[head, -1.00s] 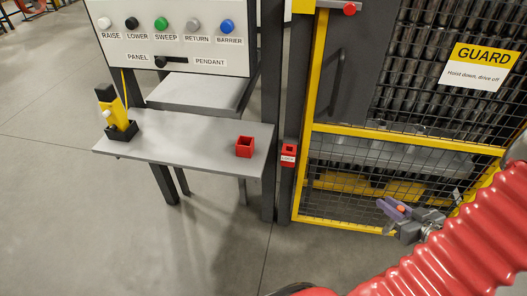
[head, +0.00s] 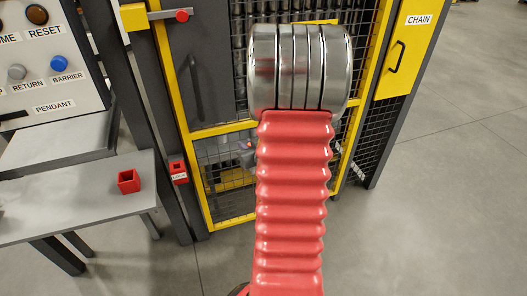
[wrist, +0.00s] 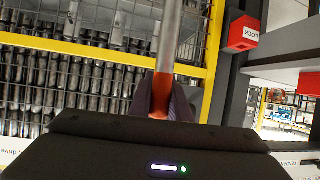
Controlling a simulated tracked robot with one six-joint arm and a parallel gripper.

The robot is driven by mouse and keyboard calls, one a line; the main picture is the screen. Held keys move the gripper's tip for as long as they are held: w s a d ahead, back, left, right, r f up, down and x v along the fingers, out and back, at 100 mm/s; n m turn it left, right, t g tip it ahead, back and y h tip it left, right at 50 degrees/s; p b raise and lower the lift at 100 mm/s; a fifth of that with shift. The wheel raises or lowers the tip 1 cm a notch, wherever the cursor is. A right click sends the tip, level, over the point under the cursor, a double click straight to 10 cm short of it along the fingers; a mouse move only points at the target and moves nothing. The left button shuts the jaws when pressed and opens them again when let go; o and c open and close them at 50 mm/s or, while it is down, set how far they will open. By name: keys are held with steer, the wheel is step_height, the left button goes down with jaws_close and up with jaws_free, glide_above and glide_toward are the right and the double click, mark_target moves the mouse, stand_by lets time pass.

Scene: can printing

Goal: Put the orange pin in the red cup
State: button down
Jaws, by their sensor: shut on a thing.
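My gripper (wrist: 165,105) is shut on the orange pin (wrist: 160,82) in the wrist view. The pin has an orange end between the fingers and a long silver shaft (wrist: 168,38) reaching up the picture. In the head view my red ribbed arm and its metal rings hide most of the gripper; only a small part shows left of the arm, in front of the guard mesh. The red cup (head: 129,182), square and open-topped, stands upright on the grey shelf at left, well apart from my gripper.
A red box marked LOCK (head: 179,173) is fixed to the dark post right of the shelf (head: 60,200); it also shows in the wrist view (wrist: 243,33). The yellow-framed mesh guard (head: 225,125) stands ahead. Open floor (head: 450,190) lies to the right.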

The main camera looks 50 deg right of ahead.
steer(key=w+a+r, duration=0.2)
steer(key=w+a, duration=0.6)
steer(key=w+a+r+n+y, duration=0.1)
steer(key=w+a+y, duration=0.1)
steer(key=a, duration=0.9)
steer(key=w+a+r+n+t+y, duration=0.1)
steer(key=w+a, duration=0.4)
steer(key=a, duration=0.6)
steer(key=w+a+r+n+y, duration=0.2)
steer(key=w+a+n+y, duration=0.1)
steer(key=a, duration=0.8)
steer(key=shift+w, duration=0.45)
